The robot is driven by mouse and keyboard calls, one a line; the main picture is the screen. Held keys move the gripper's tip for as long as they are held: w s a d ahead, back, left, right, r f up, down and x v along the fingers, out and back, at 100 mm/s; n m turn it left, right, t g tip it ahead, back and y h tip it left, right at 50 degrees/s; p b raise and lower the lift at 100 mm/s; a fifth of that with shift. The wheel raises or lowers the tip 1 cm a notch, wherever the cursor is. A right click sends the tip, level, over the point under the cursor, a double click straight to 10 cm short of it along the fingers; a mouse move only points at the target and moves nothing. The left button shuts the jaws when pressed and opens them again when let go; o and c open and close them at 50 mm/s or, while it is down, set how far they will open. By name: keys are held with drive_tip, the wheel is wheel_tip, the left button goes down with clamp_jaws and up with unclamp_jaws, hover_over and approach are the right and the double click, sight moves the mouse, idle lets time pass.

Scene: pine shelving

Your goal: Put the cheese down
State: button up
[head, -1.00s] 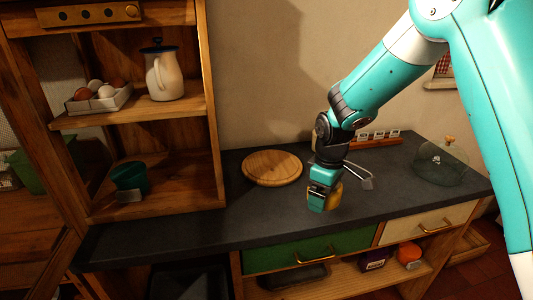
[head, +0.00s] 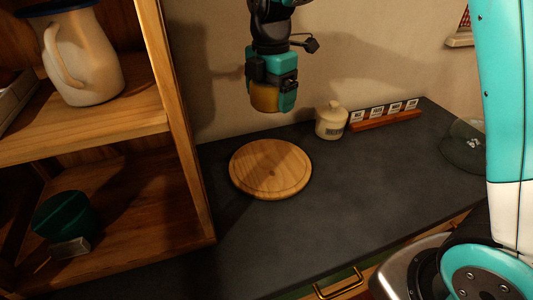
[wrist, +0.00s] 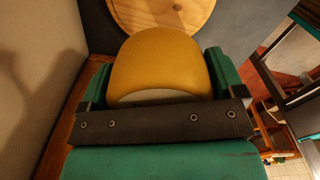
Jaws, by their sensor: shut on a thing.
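The cheese is a rounded yellow-orange piece (head: 265,98), held in my gripper (head: 272,100). My gripper is shut on it, with a teal finger on each side. In the wrist view the cheese (wrist: 160,65) fills the space between the fingers, and a pale face shows at its near edge. In the head view the gripper points down, and the cheese is in the air above the back of the dark counter. A round wooden board (head: 270,168) lies bare on the counter below. The board also shows beyond the cheese in the wrist view (wrist: 165,14).
A lidded cream jar (head: 331,121) and a wooden rail with several labelled cards (head: 386,119) stand at the back. A glass dome (head: 465,147) is at the right. Pine shelving (head: 180,130) with a jug (head: 83,55) rises at the left. The counter's front is clear.

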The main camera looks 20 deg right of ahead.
sight(270, 163)
wheel_tip(270, 163, down, 17)
drive_tip(key=shift+d+f+p, duration=0.1)
drive_tip(key=shift+p, duration=0.35)
drive_tip(key=shift+f, duration=0.1)
drive_tip(key=o, duration=1)
drive_tip(key=shift+s, duration=0.1)
drive_tip(key=shift+c, duration=0.2)
wheel_tip(270, 163, up, 12)
drive_tip(key=b, duration=0.1)
drive_tip(key=s+a+r+m+y, duration=0.2)
drive_tip(key=s+r+m, duration=0.2)
drive_tip(key=s, duration=0.9)
drive_tip(key=s+a+r+m+y, duration=0.2)
drive_tip(key=s+r+m, duration=0.2)
drive_tip(key=s+m, duration=0.7)
drive_tip(key=shift+s+a+m, duration=0.3)
drive_tip(key=shift+s+a, duration=0.05)
drive_tip(key=shift+s, duration=0.5)
